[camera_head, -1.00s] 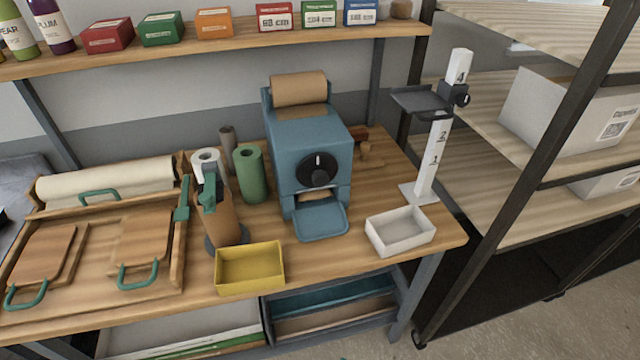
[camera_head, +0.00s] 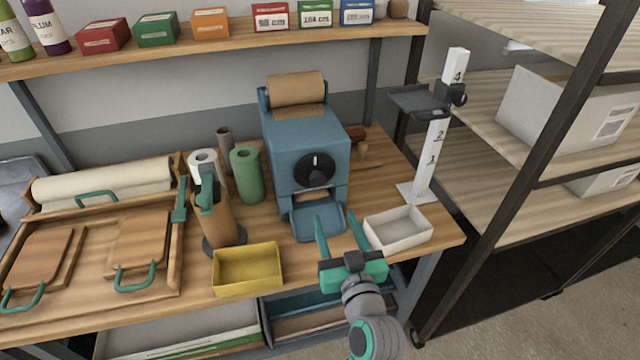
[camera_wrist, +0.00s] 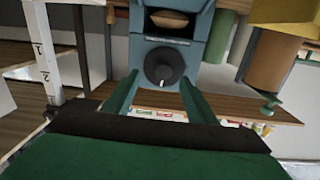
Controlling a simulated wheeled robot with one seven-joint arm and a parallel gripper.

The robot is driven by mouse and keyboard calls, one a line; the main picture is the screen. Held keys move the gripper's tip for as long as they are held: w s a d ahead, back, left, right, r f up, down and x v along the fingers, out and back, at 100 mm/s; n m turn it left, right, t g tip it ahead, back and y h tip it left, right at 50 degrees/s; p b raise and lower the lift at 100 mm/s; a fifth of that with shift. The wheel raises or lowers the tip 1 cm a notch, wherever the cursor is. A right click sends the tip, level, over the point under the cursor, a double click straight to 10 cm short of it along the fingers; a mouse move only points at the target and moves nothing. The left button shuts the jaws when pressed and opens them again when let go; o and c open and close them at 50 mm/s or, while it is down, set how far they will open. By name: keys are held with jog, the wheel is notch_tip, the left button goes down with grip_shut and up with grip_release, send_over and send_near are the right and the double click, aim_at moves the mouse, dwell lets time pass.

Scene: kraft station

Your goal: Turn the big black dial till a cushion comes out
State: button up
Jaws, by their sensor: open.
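The big black dial (camera_head: 315,170) is on the front of a blue machine (camera_head: 300,135) with a brown paper roll (camera_head: 297,88) on top. A white mark on the dial points about straight up in the head view. The dial also shows in the wrist view (camera_wrist: 164,67), between my fingers in the picture. My gripper (camera_head: 338,225) is open and empty, in front of and below the dial, apart from it. A brown piece shows in the machine's opening (camera_wrist: 170,19) in the wrist view. The machine's blue tray (camera_head: 318,221) looks empty where it shows; my finger partly covers it.
A white bin (camera_head: 398,240) stands right of the tray, close to my gripper. A yellow bin (camera_head: 248,282) is at the left. A numbered white post (camera_head: 436,135) stands at the right. Green (camera_head: 247,174) and brown rolls stand left of the machine.

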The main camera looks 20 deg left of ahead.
aim_at(318, 182)
jog(key=shift+n+y, duration=0.4)
jog(key=x, duration=0.3)
jog(key=r+x, duration=0.1)
jog(key=x, duration=0.6)
jog(key=shift+s+a+r, duration=0.2)
jog(key=shift+a+r, duration=0.1)
jog(key=shift+r, duration=0.1)
jog(key=shift+x, duration=0.9)
jog(key=shift+s, duration=0.1)
jog(key=c, duration=1)
